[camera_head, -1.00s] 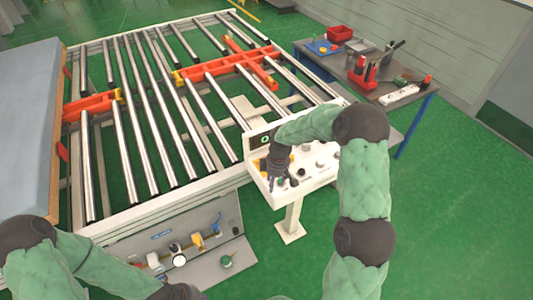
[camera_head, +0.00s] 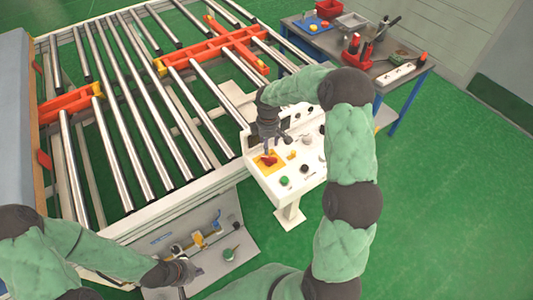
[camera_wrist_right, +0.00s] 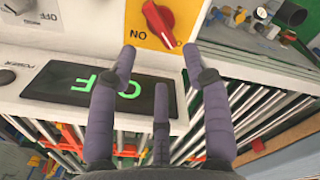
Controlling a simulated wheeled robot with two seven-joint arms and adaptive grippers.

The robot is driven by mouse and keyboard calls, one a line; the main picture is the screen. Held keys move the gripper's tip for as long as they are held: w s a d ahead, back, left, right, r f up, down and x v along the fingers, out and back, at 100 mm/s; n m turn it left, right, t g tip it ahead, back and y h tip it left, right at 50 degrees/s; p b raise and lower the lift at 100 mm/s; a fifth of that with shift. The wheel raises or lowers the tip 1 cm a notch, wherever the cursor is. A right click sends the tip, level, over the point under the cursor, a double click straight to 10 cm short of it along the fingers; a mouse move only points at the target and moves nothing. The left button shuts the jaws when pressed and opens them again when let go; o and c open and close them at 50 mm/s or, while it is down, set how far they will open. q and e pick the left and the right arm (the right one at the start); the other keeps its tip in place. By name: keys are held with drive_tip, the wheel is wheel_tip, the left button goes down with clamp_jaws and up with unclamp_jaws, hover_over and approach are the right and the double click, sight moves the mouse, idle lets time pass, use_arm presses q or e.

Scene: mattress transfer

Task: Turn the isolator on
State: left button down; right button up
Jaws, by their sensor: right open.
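The isolator is a red rotary knob (camera_head: 268,159) on a yellow plate (camera_head: 261,168), on top of the white control console (camera_head: 275,190). In the right wrist view the red knob (camera_wrist_right: 159,22) is at the top edge, with "ON" upside down on its plate. My right gripper (camera_head: 272,142) is just behind the knob. In the wrist view its fingers (camera_wrist_right: 160,60) are spread and empty, short of the knob, over a dark display (camera_wrist_right: 100,92) with green letters that look like OFF, partly covered. My left gripper (camera_head: 188,270) is low at the left, by the lower panel.
A green knob (camera_head: 284,181) and several other controls share the console top. The lower panel (camera_head: 225,212) carries valves and a gauge. A roller conveyor (camera_head: 150,120) with orange parts fills the left. A tool table (camera_head: 385,72) stands at the back right. Green floor lies clear at right.

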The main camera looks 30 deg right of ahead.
sight(269, 159)
wheel_tip(269, 159, down, 9)
drive_tip(key=shift+r, duration=0.2)
idle(0.3)
clamp_jaws()
